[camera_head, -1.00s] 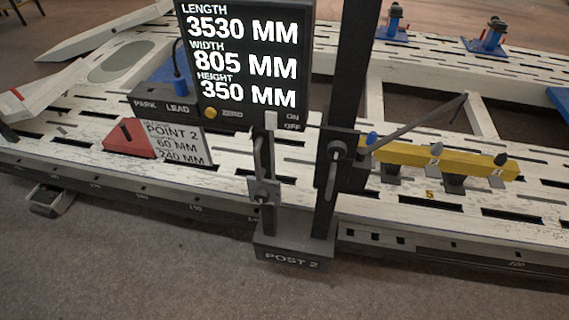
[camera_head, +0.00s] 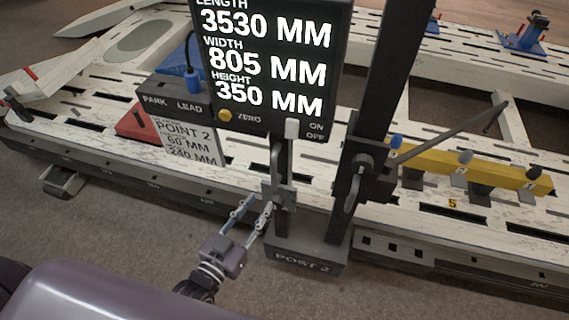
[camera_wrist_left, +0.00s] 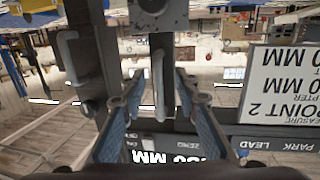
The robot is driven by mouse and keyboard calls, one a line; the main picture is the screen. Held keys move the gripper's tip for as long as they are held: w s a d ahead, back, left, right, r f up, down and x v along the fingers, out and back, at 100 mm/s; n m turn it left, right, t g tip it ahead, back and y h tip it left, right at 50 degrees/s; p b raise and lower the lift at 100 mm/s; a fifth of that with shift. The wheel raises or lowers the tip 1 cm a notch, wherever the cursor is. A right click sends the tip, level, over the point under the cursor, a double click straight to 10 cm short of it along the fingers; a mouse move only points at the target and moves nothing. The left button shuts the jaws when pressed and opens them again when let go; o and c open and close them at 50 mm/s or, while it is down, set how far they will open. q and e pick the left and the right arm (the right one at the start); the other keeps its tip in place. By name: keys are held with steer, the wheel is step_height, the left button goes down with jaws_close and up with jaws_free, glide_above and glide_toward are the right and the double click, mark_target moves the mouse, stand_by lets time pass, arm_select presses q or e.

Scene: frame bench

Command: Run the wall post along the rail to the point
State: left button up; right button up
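The wall post, labelled POST 2 (camera_head: 305,258), stands upright at the near side of the bench, its dark column (camera_head: 392,75) rising out of view. A thin vertical handle (camera_head: 277,160) is on its left upright; a grey bar, apparently the same handle, shows in the left wrist view (camera_wrist_left: 159,80). My left gripper (camera_head: 257,203) is open and empty, just left of the post's lower part. In the wrist view its fingers (camera_wrist_left: 160,98) appear either side of the handle; I cannot tell whether it is between them in depth. A POINT 2 sign (camera_head: 187,140) stands left. My right gripper is not in view.
The rail (camera_head: 150,182) runs along the bench's near side. A display panel (camera_head: 265,65) reads 3530, 805 and 350 mm. A red block (camera_head: 135,122) sits beside the sign. A yellow bar (camera_head: 470,165) and a slanting rod (camera_head: 445,130) are right of the post.

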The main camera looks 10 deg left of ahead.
mark_target(272, 176)
arm_select(q)
steer(key=shift+t+h, duration=0.3)
steer(key=shift+t, duration=0.1)
steer(key=w+r, duration=0.1)
steer(key=w, duration=0.1)
steer(key=w+d+r+p, duration=0.1)
steer(key=w+r, duration=0.1)
steer(key=w+d+r, duration=0.1)
steer(key=w, duration=0.2)
steer(key=shift+w+d+r, duration=0.1)
steer(key=shift+r, duration=0.15)
steer(key=shift+w+d+f+p, duration=0.15)
steer(key=shift+w+p, duration=0.15)
steer(key=shift+w, duration=0.2)
jaws_close()
